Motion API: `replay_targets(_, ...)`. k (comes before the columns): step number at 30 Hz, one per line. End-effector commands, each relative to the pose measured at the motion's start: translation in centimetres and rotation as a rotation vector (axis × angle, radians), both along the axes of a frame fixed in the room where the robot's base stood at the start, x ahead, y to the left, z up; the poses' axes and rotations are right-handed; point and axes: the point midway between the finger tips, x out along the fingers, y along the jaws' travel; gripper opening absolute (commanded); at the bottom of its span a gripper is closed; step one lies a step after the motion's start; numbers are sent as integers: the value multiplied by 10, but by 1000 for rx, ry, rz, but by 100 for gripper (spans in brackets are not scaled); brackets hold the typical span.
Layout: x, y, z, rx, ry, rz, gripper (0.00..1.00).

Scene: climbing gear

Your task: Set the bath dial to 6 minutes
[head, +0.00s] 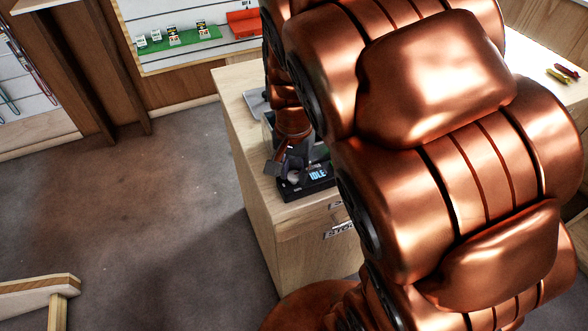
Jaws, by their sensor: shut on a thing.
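The bath (306,191) is a dark box on the near end of the wooden counter, with a small lit display (318,174) that reads "IDLE". A light grey round dial (294,178) shows at the left of the display, partly hidden by my gripper. My gripper (286,171) reaches down over the panel from above and is shut on the dial. My arm hides the right part of the bath. The dial's pointer and minute marks are too small to read.
The wooden counter (257,205) has drawers with labels on its front. A grey tray (257,102) lies behind the bath. A wall display with a green mat (185,45) is at the back. Open floor lies left; a wooden bench (38,290) stands at lower left.

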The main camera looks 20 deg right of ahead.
Motion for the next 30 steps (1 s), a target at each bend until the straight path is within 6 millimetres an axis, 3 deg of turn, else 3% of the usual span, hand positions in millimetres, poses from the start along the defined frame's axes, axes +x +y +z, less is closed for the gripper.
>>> replay_targets(8,0,0,-5,0,-1,155,0)
replay_targets(30,0,1,-3,2,-1,810,0)
